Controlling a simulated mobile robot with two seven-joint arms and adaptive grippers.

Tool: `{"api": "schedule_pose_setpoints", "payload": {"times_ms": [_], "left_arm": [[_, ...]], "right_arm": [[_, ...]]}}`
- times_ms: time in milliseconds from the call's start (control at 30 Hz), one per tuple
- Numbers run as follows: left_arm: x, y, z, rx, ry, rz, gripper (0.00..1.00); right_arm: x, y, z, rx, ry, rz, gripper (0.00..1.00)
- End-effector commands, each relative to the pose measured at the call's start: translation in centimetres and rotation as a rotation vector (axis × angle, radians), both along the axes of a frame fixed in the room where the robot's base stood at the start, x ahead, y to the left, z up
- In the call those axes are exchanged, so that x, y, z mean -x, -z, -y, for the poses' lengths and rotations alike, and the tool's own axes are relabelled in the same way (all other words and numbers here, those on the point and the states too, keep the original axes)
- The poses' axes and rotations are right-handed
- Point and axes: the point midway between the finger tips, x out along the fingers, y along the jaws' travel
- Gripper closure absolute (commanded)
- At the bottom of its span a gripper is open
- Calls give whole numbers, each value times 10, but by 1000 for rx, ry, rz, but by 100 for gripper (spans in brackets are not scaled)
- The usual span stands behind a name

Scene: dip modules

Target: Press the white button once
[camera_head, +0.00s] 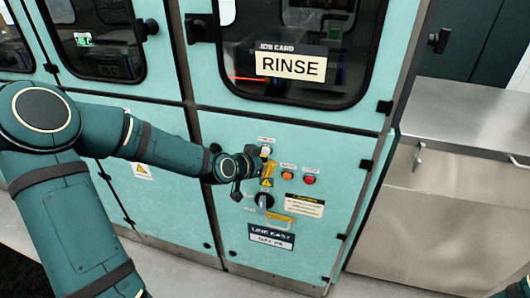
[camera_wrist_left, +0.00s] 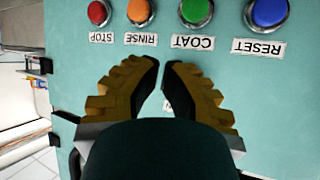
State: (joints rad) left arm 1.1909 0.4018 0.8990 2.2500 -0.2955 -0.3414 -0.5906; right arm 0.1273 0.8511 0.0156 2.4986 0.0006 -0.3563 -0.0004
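The white button (camera_head: 265,150) sits on the teal cabinet panel, below a small label and above the row of coloured buttons. My left gripper (camera_head: 269,171) is just below it in the head view, close in front of the panel. Whether it touches the panel I cannot tell. In the left wrist view my left gripper (camera_wrist_left: 162,64) has its yellow-and-black fingertips almost together, with nothing held. A small white patch shows between the fingers there; the white button itself cannot be made out. My right gripper is out of view.
The wrist view shows, upside down, a red STOP button (camera_wrist_left: 99,13), an orange RINSE button (camera_wrist_left: 140,11), a green COAT button (camera_wrist_left: 196,12) and a blue RESET button (camera_wrist_left: 268,12). A RINSE job card (camera_head: 291,66) is on the window above. A dark knob (camera_head: 264,201) sits below the gripper.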

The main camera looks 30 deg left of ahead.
Motion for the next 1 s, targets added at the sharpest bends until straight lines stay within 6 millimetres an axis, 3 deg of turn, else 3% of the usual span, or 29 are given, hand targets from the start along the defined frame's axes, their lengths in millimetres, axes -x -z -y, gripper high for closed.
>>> {"api": "schedule_pose_setpoints", "payload": {"times_ms": [1000], "left_arm": [[-11,0,-3,0,0,0,100]], "right_arm": [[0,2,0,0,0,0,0]]}}
